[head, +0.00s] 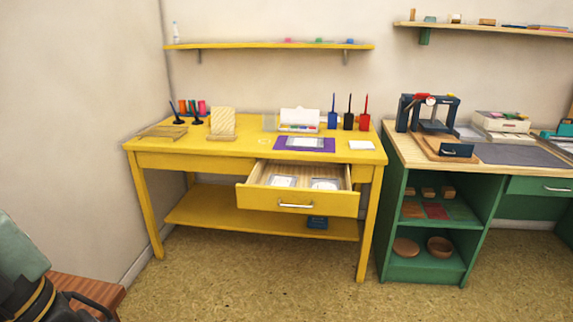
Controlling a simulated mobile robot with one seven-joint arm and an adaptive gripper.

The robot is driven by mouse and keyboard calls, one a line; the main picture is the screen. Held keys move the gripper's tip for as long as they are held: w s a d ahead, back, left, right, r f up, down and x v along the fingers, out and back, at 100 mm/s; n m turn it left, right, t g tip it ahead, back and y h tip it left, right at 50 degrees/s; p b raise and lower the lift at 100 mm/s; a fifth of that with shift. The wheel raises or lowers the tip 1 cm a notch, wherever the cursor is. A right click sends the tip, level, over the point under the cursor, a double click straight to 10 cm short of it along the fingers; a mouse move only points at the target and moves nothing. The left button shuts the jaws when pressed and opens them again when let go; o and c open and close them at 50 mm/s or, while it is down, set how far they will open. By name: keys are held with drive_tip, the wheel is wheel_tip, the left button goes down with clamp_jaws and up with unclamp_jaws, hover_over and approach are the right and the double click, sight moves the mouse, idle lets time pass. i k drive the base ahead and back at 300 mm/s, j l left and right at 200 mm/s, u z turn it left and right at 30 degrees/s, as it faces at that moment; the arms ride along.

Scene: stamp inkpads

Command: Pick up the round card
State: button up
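A white, rounded flat piece (325,184), which looks like the round card, lies in the right part of the open drawer (297,204) of the yellow desk. It seems to lie on or in a pale square holder; it is too small to tell which. A second pale rectangular piece (282,181) lies to its left in the same drawer. My gripper is not clearly visible in the head view.
The yellow desk (235,152) holds a purple mat (330,145), a white box (299,118) and several upright stamps. A green cabinet (385,235) stands to the right. A dark and teal object (22,262) is at lower left. The floor before the desk is clear.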

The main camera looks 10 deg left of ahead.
sight(315, 183)
drive_tip(key=i+u, duration=0.1)
drive_tip(key=u, duration=0.25)
drive_tip(key=i+l+u, duration=0.1)
drive_tip(key=u, duration=0.2)
drive_tip(key=i+l+u, duration=0.35)
drive_tip(key=i+l, duration=0.15)
drive_tip(key=l, duration=0.2)
drive_tip(key=i+l+u, duration=0.15)
drive_tip(key=l, duration=0.2)
drive_tip(key=i+l, duration=0.2)
drive_tip(key=l, duration=0.15)
drive_tip(key=i+l, duration=0.25)
drive_tip(key=l, duration=0.15)
drive_tip(key=i+l, duration=0.2)
drive_tip(key=l, duration=0.15)
